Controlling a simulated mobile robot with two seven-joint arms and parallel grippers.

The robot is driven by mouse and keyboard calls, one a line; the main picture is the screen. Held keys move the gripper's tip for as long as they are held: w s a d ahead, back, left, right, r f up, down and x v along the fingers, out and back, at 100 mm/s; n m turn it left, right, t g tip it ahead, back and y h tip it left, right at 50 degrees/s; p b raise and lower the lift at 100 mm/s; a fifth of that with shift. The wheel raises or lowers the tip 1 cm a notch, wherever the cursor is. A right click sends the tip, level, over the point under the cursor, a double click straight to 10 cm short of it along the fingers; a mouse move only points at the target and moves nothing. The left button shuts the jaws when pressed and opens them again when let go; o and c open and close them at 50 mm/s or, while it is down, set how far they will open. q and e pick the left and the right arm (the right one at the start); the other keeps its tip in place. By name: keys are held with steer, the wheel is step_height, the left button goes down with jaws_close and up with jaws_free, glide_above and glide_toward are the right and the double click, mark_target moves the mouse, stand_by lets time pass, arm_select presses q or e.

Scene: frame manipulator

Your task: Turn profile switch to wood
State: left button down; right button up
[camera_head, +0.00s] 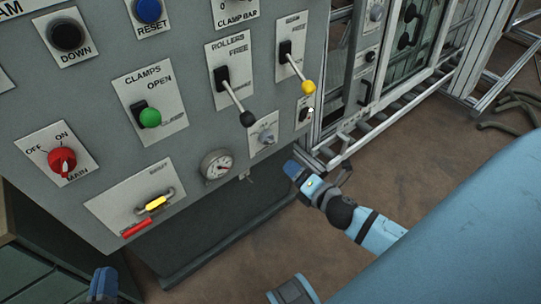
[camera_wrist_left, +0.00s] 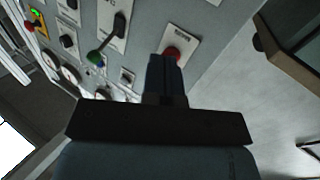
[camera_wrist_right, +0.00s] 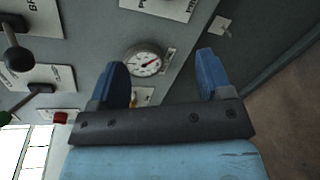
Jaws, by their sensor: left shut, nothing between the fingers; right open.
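A small grey knob (camera_head: 265,137) sits on a light plate on the grey control panel (camera_head: 190,130), right of the gauge. Its label is too small to read, so I cannot confirm it is the profile switch. In the right wrist view a label plate (camera_wrist_right: 160,6) is cut off at the top edge. My right gripper (camera_head: 303,174) is open and empty below and right of that knob, apart from the panel. In its wrist view the fingers (camera_wrist_right: 162,80) frame the gauge. My left gripper (camera_head: 103,285) is shut and empty at bottom left; its fingers also show in the left wrist view (camera_wrist_left: 165,68).
A round gauge (camera_head: 216,165) lies left of the knob. The black-tipped rollers lever (camera_head: 246,118) and a yellow-tipped lever (camera_head: 308,88) stick out above. A red main switch (camera_head: 62,161) and a yellow handle (camera_head: 156,204) are at left. Metal frames (camera_head: 400,100) stand right.

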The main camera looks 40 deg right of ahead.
mark_target(270, 139)
step_height(270, 139, down, 4)
steer(key=w+d+f+n+t+b, duration=0.1)
steer(key=w+d+n+t+b, duration=0.15)
steer(key=n+b, duration=0.45)
steer(key=w+n, duration=0.1)
steer(key=w, duration=0.4)
steer(key=w+n+b, duration=0.1)
steer(key=w, duration=0.4)
steer(key=w+b, duration=0.1)
steer(key=w, duration=0.3)
steer(key=shift+w+d+r+n, duration=0.1)
steer(key=shift+w+r+n, duration=0.25)
steer(key=shift+w+n, duration=0.05)
arm_select(q)
steer(key=f, duration=0.1)
steer(key=t+h, duration=0.1)
steer(key=d+f+h, duration=0.1)
steer(key=shift+s+d+f, duration=0.1)
steer(key=shift+s+f, duration=0.25)
arm_select(e)
steer(key=c, duration=0.9)
